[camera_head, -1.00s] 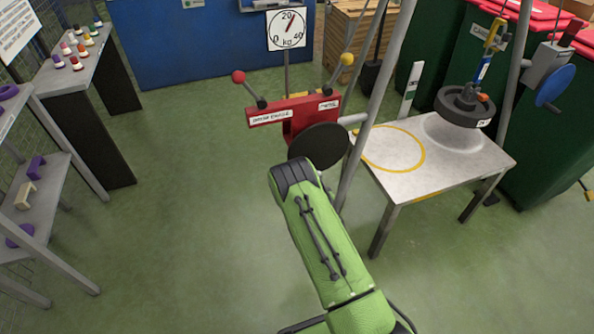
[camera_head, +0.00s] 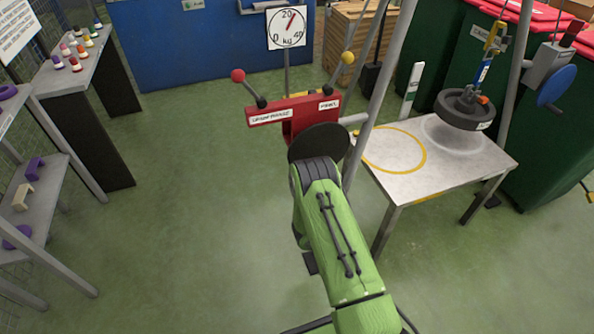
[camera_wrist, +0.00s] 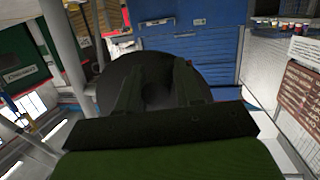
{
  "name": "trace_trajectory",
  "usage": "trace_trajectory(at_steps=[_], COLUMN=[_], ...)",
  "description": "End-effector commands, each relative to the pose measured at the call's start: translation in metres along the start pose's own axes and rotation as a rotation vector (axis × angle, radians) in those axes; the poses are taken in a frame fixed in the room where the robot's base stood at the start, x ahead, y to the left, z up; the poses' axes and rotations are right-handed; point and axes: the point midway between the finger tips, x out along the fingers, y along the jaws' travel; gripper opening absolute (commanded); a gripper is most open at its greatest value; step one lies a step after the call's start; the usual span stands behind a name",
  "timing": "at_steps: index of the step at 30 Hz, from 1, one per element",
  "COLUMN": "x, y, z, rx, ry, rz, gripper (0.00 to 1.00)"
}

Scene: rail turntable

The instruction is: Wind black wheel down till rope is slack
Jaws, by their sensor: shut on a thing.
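The black wheel (camera_head: 320,141) is a dark disc on the front of the red winch unit (camera_head: 272,115). In the wrist view the wheel (camera_wrist: 112,72) fills the middle. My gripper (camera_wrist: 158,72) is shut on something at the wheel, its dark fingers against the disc. What lies between the fingertips is too dark to make out. In the head view my green arm hides the gripper. A dark weight (camera_head: 464,110) hangs from a yellow-and-blue hook (camera_head: 486,62) just above or at the metal table (camera_head: 400,180); I cannot tell if it touches.
A dial marked kg (camera_head: 286,27) stands behind the winch, its needle near 20. Grey frame poles (camera_head: 375,95) rise just right of the wheel. A blue crank disc (camera_head: 556,86) is at the far right. Shelves (camera_head: 40,200) stand left; the green floor between is clear.

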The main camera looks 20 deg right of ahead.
Motion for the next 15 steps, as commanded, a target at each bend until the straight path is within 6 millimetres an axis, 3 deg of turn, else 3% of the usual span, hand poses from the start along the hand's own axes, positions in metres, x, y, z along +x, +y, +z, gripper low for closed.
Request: trace_trajectory(at_steps=[1,15], x=[0.001,0.004], y=[0.009,0.02], z=[0.0,0.003], rx=[-0.024,-0.177], ry=[0.003,0.027], rz=[0.021,0.05], gripper=[0.0,0.0])
